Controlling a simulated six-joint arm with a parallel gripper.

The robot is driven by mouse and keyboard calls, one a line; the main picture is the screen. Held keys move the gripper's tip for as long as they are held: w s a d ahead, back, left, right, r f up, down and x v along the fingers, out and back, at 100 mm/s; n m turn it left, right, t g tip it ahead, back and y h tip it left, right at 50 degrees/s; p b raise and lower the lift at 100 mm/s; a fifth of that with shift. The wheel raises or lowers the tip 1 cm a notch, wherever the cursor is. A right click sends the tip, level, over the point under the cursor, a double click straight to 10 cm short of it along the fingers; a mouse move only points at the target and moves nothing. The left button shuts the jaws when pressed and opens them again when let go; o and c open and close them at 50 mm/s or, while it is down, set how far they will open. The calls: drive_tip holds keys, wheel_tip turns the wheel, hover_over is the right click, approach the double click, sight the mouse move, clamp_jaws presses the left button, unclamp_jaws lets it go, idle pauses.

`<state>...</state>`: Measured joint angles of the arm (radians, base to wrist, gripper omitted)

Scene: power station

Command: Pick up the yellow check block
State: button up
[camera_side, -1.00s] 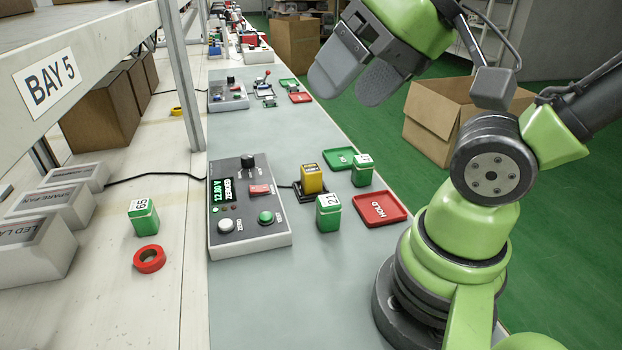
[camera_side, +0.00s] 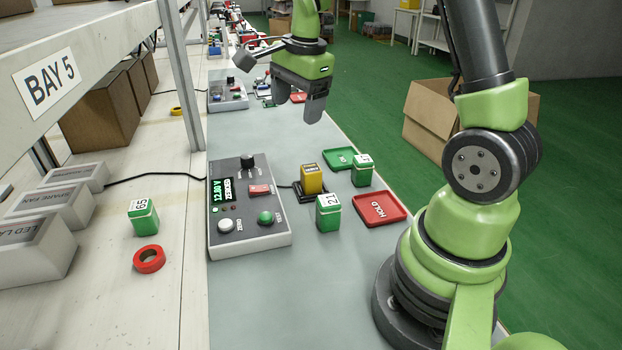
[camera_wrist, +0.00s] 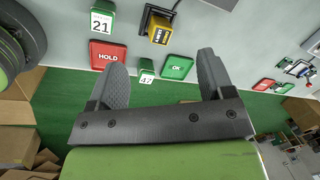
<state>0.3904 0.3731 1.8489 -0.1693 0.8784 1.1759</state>
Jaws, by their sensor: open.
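The yellow check block (camera_side: 311,179) stands upright in a small black cradle (camera_side: 303,193) just right of the grey meter box. In the wrist view the yellow block (camera_wrist: 161,28) is at the top, on its black cradle, beyond my fingertips. My gripper (camera_side: 298,105) points down, open and empty, above and behind the block in the side view. In the wrist view its two fingers (camera_wrist: 165,70) stand wide apart with nothing between them but a view of a green block and the trays.
A green block marked 21 (camera_side: 328,213) stands close in front of the yellow one. Another green block (camera_side: 362,170) stands to its right, near the green tray (camera_side: 340,157) and red HOLD tray (camera_side: 380,208). The meter box (camera_side: 247,205) is left.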

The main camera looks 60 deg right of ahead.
sight(311, 167)
drive_tip(key=d+f+m, duration=0.2)
drive_tip(key=f, duration=0.1)
drive_tip(key=d+f+m+g, duration=0.1)
drive_tip(key=d+f, duration=0.1)
drive_tip(key=f, duration=0.1)
drive_tip(key=d+f+m+g, duration=0.1)
drive_tip(key=d+f+m, duration=0.1)
drive_tip(key=f, duration=0.1)
drive_tip(key=shift+w+m, duration=0.3)
drive_tip(key=shift+w, duration=0.05)
wheel_tip(311, 167, down, 4)
drive_tip(key=shift+s+d+f, duration=0.1)
drive_tip(key=shift+d+f, duration=0.05)
drive_tip(key=shift+f, duration=0.05)
wheel_tip(311, 167, down, 6)
drive_tip(key=c, duration=1.2)
drive_tip(key=shift+n, duration=0.4)
drive_tip(key=r, duration=0.6)
drive_tip(key=a+r, duration=0.1)
drive_tip(key=r, duration=0.3)
drive_tip(key=shift+r, duration=0.1)
drive_tip(key=s+a+r+n, duration=0.1)
drive_tip(key=a+r+n, duration=0.2)
drive_tip(key=a+n, duration=0.5)
drive_tip(key=s+a+r+n, duration=0.2)
drive_tip(key=a+n, duration=0.6)
drive_tip(key=n, duration=0.9)
drive_tip(key=shift+a+r+n, duration=0.4)
